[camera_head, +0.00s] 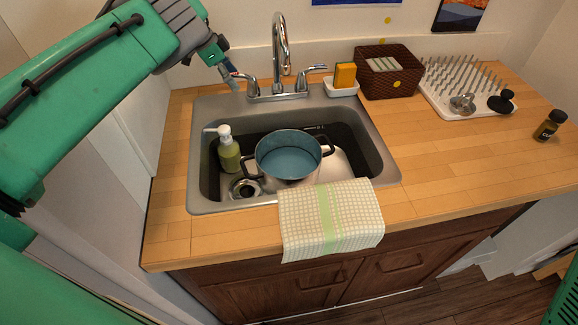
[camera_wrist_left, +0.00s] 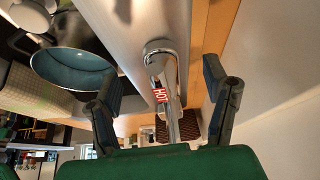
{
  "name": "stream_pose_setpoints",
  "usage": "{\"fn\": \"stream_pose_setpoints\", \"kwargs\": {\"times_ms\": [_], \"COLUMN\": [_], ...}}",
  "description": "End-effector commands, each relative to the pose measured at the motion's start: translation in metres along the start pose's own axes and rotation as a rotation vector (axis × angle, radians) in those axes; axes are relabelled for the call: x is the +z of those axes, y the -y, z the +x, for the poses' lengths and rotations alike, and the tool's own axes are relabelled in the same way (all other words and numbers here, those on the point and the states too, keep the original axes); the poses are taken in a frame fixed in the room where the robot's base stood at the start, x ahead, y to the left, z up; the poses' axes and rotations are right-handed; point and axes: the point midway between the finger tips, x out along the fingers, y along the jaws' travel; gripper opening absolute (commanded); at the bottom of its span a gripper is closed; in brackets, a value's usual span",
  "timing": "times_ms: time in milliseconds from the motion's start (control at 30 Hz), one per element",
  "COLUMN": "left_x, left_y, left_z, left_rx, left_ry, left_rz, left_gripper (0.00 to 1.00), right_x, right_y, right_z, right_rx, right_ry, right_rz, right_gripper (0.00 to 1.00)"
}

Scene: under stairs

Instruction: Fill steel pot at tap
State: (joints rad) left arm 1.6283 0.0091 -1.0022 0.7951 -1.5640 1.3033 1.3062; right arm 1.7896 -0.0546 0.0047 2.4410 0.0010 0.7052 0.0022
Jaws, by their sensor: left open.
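The steel pot (camera_head: 290,168) stands upright in the sink, with a blue inside and two side handles. It also shows in the left wrist view (camera_wrist_left: 70,70). I cannot tell whether it holds water. The chrome tap (camera_head: 281,50) rises behind the sink, and no stream shows from it. My left gripper (camera_head: 232,82) is open at the tap's left handle. In the left wrist view the handle marked HOT (camera_wrist_left: 160,93) lies between the open fingers (camera_wrist_left: 163,88). I cannot tell whether they touch it. My right gripper is out of view.
A soap bottle (camera_head: 229,152) stands in the sink (camera_head: 205,195) left of the pot. A checked towel (camera_head: 300,225) hangs over the front edge. A sponge holder (camera_head: 341,90), a wicker basket (camera_head: 385,88) and a drying rack (camera_head: 445,105) stand right of the tap. The right counter is mostly clear.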

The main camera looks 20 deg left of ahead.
Motion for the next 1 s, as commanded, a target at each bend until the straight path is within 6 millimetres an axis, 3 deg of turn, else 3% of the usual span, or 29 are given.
{"fn": "stream_pose_setpoints", "kwargs": {"times_ms": [167, 700, 1000], "left_x": [-0.003, -0.030, -0.030], "left_y": [0.000, -0.001, -0.001], "left_z": [-0.007, -0.063, -0.062], "left_rx": [0.000, 0.001, 0.001], "left_ry": [0.000, 0.001, 0.001], "left_rz": [-0.001, -0.001, -0.002], "left_gripper": [0.69, 0.69, 0.69], "right_x": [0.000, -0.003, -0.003], "right_y": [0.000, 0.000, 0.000], "right_z": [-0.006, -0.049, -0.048], "right_rx": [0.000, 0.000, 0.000], "right_ry": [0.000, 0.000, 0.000], "right_rz": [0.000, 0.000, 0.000], "right_gripper": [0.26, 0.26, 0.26]}}
